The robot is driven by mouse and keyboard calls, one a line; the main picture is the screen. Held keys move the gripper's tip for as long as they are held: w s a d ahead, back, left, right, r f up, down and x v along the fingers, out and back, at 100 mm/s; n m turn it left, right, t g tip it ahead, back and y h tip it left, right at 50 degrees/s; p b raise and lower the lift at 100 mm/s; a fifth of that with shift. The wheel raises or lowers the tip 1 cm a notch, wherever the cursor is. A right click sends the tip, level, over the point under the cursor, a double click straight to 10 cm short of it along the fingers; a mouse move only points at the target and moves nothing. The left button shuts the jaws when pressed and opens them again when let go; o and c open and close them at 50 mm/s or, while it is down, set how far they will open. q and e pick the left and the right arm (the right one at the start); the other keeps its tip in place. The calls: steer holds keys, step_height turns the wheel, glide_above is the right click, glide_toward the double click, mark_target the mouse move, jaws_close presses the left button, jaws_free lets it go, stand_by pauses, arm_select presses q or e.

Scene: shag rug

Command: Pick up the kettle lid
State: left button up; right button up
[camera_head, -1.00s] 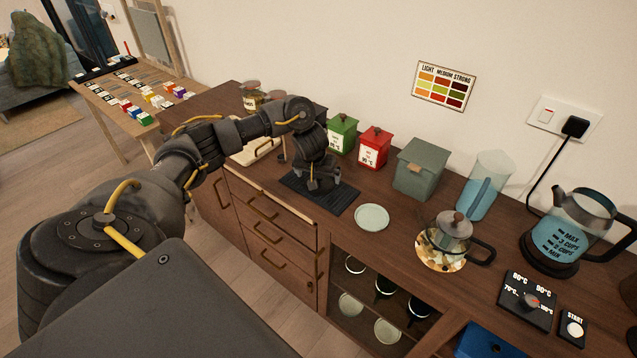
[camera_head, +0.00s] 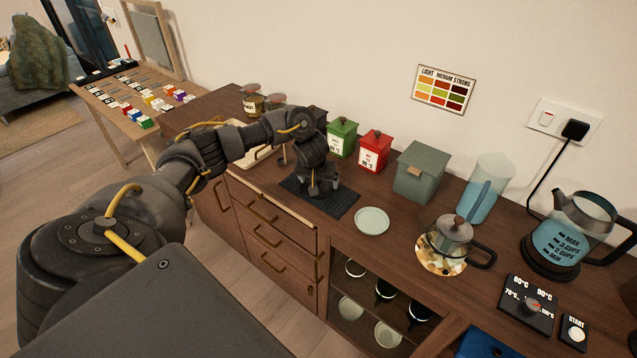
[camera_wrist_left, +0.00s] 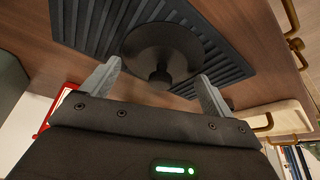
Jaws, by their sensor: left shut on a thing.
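The kettle lid (camera_wrist_left: 162,42) is a dark round disc with a small knob. In the left wrist view it is over the black ridged mat (camera_wrist_left: 235,62), between my two fingers. My left gripper (camera_wrist_left: 158,71) is shut on the lid, one finger on each side. In the head view my left gripper (camera_head: 319,191) points down at the black mat (camera_head: 343,205), and my wrist hides most of the lid. The glass kettle (camera_head: 568,232) with blue liquid stands at the right on its dark base. My right gripper is not in view.
Green (camera_head: 342,138) and red (camera_head: 375,152) tins and a grey-green box (camera_head: 420,172) stand behind the mat. A pale round dish (camera_head: 372,221) lies right of it. A glass teapot (camera_head: 452,240) and pitcher (camera_head: 487,188) stand farther right.

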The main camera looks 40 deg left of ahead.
arm_select(q)
steer(key=shift+w+r, duration=0.1)
steer(key=shift+r, duration=0.5)
steer(key=v, duration=0.3)
steer(key=shift+w+r+p, duration=0.2)
steer(key=shift+w+p, duration=0.05)
steer(key=shift+p, duration=0.05)
steer(key=s+d+r+p, duration=0.8)
steer(key=s+r+p, duration=0.1)
steer(key=s+p, duration=0.2)
steer(key=s+d+m+h+b, duration=0.2)
steer(key=d+m+b, duration=0.3)
steer(key=d, duration=0.2)
steer(key=s+d+r+m+h+b, duration=0.1)
steer(key=s+d+m+h+b, duration=0.1)
steer(key=d+m+b, duration=0.3)
steer(key=d+b, duration=0.1)
steer(key=d, duration=0.2)
steer(key=shift+m, duration=0.4)
